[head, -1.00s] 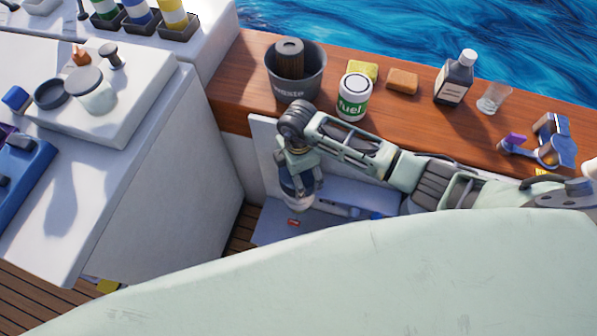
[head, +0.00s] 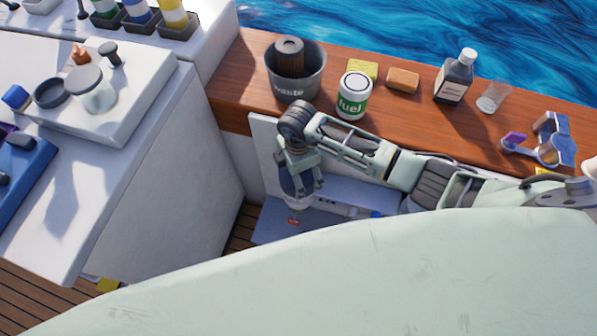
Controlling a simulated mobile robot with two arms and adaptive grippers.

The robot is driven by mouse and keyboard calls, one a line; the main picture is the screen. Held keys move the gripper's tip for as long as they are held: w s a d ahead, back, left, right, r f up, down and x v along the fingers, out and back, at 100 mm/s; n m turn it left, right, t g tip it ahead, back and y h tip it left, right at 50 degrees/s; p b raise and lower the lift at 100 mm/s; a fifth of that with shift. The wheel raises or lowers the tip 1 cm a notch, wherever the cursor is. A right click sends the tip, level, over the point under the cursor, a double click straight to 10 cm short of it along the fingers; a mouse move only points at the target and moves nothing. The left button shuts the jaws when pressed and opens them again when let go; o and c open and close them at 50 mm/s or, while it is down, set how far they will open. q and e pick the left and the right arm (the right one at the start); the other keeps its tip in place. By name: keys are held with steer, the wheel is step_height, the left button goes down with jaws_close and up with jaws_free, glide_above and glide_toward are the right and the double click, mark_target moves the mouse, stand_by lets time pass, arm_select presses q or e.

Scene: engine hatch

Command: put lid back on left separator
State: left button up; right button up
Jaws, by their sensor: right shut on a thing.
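My right gripper (head: 300,194) points down into the open hatch below the wooden ledge. Its fingers are shut around a round, dark-topped piece (head: 296,186) that I take for the lid, though fingers hide much of it. Something pale and rounded shows just below it, close to the grey hatch floor; this may be the left separator, but I cannot tell whether the two touch. A second separator is not clearly visible, as my arm and body cover the hatch's right side. My left gripper is out of view.
A waste bin (head: 296,82), a fuel can (head: 353,95), sponges (head: 402,80), a dark bottle (head: 455,78), a clear cup (head: 493,96) and a metal bracket-like part (head: 553,140) stand on the wooden ledge (head: 420,115). A white counter (head: 150,170) borders the hatch on the left.

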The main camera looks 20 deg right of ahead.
steer(key=shift+s+f, duration=0.15)
steer(key=o, duration=1.3)
steer(key=shift+c, duration=0.2)
steer(key=shift+s+f, duration=0.1)
steer(key=r, duration=1.2)
steer(key=shift+w+r, duration=0.2)
steer(key=shift+r, duration=0.05)
